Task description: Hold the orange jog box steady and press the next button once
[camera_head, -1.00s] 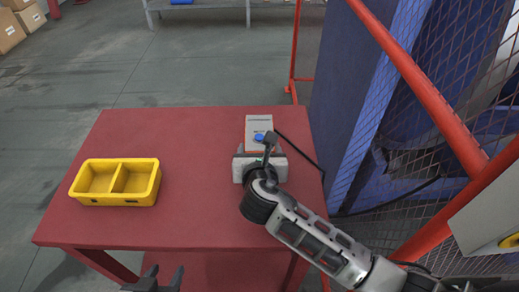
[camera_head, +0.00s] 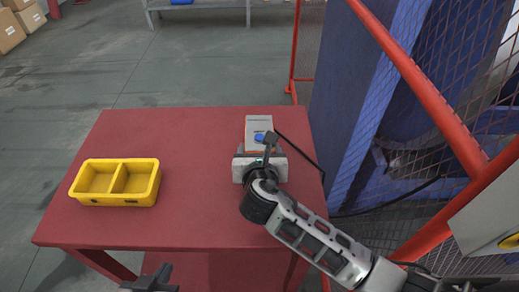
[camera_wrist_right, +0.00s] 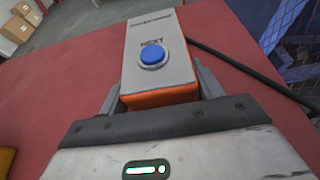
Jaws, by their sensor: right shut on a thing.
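The jog box (camera_head: 259,126) lies on the red table, with a grey top and orange sides. Its round blue button (camera_wrist_right: 154,54) sits below the printed word NEXT in the right wrist view, and the button also shows in the head view (camera_head: 260,138). My right gripper (camera_wrist_right: 158,82) is shut on the near part of the box, one finger on each side. The button is uncovered in the wrist view. My left gripper (camera_head: 163,274) is at the bottom edge of the head view, in front of the table and well away from the box. Its fingers look together and empty.
A yellow two-compartment bin (camera_head: 117,182) stands on the left of the red table (camera_head: 190,135). A black cable (camera_head: 302,153) runs from the box over the table's right side. A red-framed mesh guard (camera_head: 425,95) stands close on the right. The table's middle is clear.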

